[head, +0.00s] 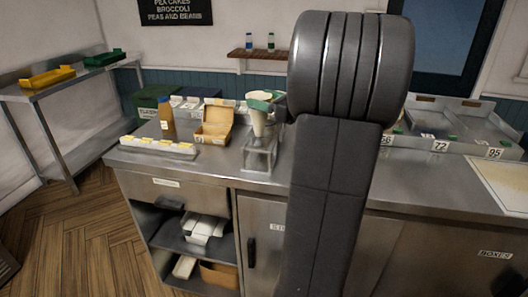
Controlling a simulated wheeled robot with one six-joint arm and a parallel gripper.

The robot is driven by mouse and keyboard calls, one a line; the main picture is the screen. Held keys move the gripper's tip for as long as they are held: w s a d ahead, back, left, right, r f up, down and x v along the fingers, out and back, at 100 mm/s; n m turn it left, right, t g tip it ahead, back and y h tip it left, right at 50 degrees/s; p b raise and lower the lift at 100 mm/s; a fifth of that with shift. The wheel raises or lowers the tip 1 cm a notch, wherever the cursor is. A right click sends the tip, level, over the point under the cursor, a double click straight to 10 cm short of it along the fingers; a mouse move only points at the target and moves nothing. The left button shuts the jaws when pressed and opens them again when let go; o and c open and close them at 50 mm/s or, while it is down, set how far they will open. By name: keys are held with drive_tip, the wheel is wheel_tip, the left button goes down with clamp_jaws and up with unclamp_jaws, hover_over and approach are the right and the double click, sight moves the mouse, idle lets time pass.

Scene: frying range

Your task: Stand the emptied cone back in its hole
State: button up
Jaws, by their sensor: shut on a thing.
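A pale, tapered cone (260,122) shows in the head view, its wide end up and its narrow end down. It is directly above or at the clear stand (261,158) on the steel counter; I cannot tell whether its tip is in a hole. My gripper (266,100) is shut on the cone near its wide top, where green shows. My own arm hides much of the gripper. The inside of the cone is too small to make out.
An open cardboard box (215,129), an orange-brown bottle (167,122) and a white tray (130,143) with yellow-marked sections stand left of the stand. Numbered steel wells (465,125) lie at right. Some bare counter shows in front of the box. My arm blocks the middle.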

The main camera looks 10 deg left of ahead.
drive_tip(key=shift+w+f, duration=0.15)
drive_tip(key=shift+w, duration=0.2)
wheel_tip(320, 180, down, 10)
drive_tip(key=shift+r+b, duration=0.25)
drive_tip(key=shift+b, duration=0.05)
drive_tip(key=shift+f, duration=0.2)
drive_tip(key=o, duration=1.6)
drive_tip(key=shift+r, duration=0.3)
drive_tip(key=b+v, duration=0.1)
drive_tip(key=v, duration=1.1)
drive_tip(key=shift+f, duration=0.1)
